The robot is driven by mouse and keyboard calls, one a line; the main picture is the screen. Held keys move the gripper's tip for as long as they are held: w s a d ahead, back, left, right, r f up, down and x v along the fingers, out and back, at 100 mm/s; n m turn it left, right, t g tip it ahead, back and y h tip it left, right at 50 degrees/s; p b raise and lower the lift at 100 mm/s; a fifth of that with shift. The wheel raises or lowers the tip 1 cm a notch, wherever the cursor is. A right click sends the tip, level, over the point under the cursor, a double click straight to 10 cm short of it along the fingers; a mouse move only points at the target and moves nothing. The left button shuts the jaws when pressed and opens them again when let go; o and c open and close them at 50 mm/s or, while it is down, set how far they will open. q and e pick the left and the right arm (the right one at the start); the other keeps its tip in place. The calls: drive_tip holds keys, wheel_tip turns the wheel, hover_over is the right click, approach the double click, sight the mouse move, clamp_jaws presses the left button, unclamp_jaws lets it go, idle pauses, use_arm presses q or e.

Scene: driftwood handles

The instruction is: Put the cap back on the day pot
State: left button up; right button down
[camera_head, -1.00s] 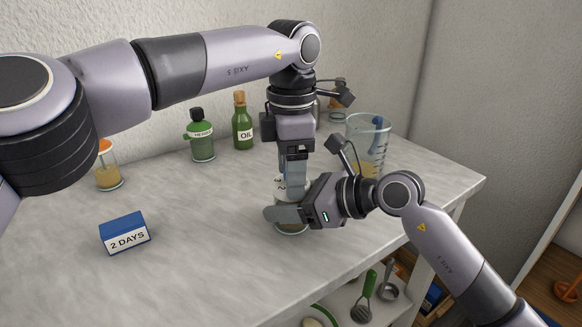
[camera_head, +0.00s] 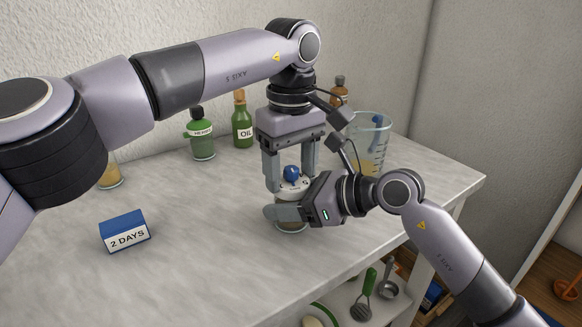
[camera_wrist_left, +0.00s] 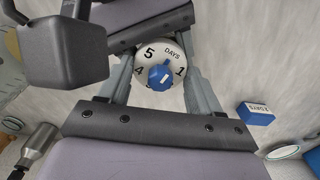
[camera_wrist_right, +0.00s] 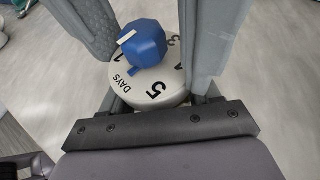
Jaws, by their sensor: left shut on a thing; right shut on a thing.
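The cap (camera_head: 293,185) is a white numbered dial marked DAYS with a blue knob. It also shows in the left wrist view (camera_wrist_left: 150,52) and the right wrist view (camera_wrist_right: 152,92). My left gripper (camera_head: 290,188) comes from above and is shut on the cap, one finger on each side. The day pot (camera_head: 291,227) is a small glass jar upright on the counter, directly under the cap. My right gripper (camera_head: 284,212) is shut around the pot from the right. Its finger hides much of the pot, and I cannot tell whether the cap is seated.
A blue 2 DAYS block (camera_head: 125,231) stands at left. A green capped bottle (camera_head: 202,140), an OIL bottle (camera_head: 242,125) and a glass beaker (camera_head: 370,145) stand along the back. The counter's front left is clear.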

use_arm(q)
drive_tip(key=o, duration=1)
drive_tip(key=shift+o, duration=0.2)
drive_tip(key=shift+r, duration=0.15)
drive_tip(key=shift+r, duration=2.15)
drive_tip(key=shift+n, duration=0.3)
drive_tip(key=shift+c, duration=0.4)
